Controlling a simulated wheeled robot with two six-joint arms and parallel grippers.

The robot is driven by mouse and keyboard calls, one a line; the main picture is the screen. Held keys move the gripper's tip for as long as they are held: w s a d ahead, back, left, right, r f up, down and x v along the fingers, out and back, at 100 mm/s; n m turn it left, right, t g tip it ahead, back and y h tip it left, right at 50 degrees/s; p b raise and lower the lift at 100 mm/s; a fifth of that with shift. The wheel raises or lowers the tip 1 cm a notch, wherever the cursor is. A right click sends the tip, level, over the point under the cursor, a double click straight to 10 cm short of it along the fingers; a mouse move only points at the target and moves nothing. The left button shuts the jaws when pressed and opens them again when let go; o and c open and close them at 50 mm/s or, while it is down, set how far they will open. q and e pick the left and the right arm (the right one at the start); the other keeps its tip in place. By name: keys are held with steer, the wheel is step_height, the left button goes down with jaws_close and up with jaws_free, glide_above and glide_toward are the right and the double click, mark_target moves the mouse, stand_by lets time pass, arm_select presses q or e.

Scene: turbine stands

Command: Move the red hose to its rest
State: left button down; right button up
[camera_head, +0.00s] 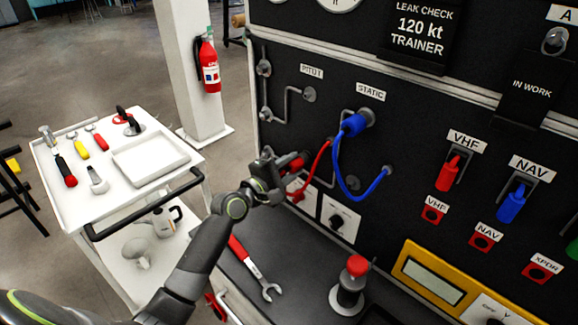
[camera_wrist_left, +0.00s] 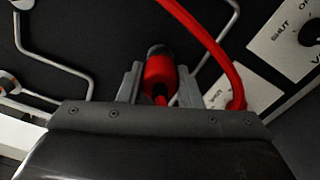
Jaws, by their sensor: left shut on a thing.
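The red hose (camera_head: 322,158) has a red end piece (camera_head: 299,163) with a dark tip, and the hose curves down to the panel's lower left. My left gripper (camera_head: 281,168) is at the panel and shut on this end piece. In the left wrist view the red end piece (camera_wrist_left: 159,74) sits between the two fingers, its dark tip pointing away towards the panel. The red hose (camera_wrist_left: 208,40) arcs past on the right. I cannot tell whether the tip touches any fitting. I cannot make out the hose's rest for certain. My right gripper is out of view.
A blue hose (camera_head: 340,165) hangs close to the right, its blue connector (camera_head: 354,125) at the STATIC port. A bare fitting (camera_head: 309,94) sits under the PITOT label. A wrench (camera_head: 254,270) and a red-topped device (camera_head: 350,288) are on the dark shelf. A white tool cart (camera_head: 75,205) stands left.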

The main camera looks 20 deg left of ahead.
mark_target(289, 168)
arm_select(q)
steer(key=shift+w+r, duration=0.1)
steer(key=shift+r, duration=0.25)
steer(key=c, duration=1.3)
jaws_free()
steer(key=shift+w+d, duration=0.1)
steer(key=shift+c, duration=0.2)
steer(key=o, duration=0.4)
steer(key=shift+w+d+f, duration=0.2)
steer(key=shift+w+f, duration=0.15)
steer(key=shift+w, duration=0.05)
steer(key=shift+o, duration=0.7)
steer(key=shift+s+a, duration=0.15)
steer(key=shift+s, duration=0.1)
steer(key=shift+p+v, duration=0.45)
steer(key=shift+v, duration=0.8)
steer(key=shift+p+v, duration=0.4)
steer(key=shift+v, duration=1.9)
